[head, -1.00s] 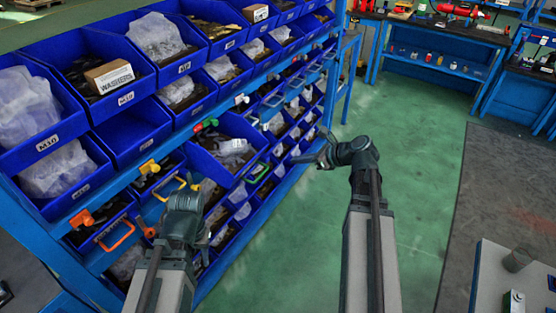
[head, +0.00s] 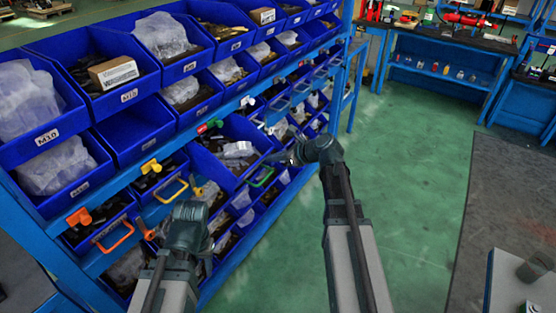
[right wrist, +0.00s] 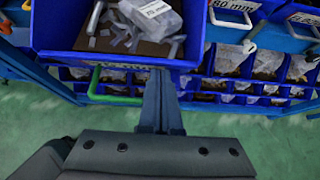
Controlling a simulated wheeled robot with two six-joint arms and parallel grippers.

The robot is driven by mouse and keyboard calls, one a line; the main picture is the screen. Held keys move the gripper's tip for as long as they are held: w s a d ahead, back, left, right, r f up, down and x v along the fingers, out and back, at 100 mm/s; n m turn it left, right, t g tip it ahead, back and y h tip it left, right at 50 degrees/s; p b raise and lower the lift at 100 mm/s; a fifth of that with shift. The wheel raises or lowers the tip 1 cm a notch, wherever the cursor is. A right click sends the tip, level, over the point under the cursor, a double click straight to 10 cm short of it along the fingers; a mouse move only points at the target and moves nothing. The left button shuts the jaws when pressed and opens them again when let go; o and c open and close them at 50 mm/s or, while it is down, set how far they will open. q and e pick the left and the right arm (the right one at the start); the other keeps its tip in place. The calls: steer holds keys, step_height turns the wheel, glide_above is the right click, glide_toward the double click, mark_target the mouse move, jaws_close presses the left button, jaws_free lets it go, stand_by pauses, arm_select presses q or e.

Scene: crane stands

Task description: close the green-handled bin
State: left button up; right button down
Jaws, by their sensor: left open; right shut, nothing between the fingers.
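The green-handled bin (head: 232,150) is a blue bin of the lower rack, pulled out past its neighbours, with plastic bags and parts inside. Its green handle (head: 262,176) is on its front face. In the right wrist view the bin (right wrist: 190,50) fills the upper middle, and the green handle (right wrist: 112,99) is at its lower left. My right gripper (head: 279,160) is shut and empty, close in front of the bin's front. In the right wrist view the shut fingers (right wrist: 160,95) are right beside the handle; contact is unclear. My left gripper (head: 188,212) is open, low before the rack.
A green catch (head: 210,126) sits on the rail above the bin. Yellow (head: 174,190) and orange (head: 115,237) handles are on bins to the left. Rows of blue bins rise above. The green floor (head: 400,170) to the right is clear.

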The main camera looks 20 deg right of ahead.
steer(key=shift+w, duration=0.1)
glide_toward(221, 140)
steer(key=x, duration=0.5)
steer(key=shift+w, duration=0.2)
stand_by(0.5)
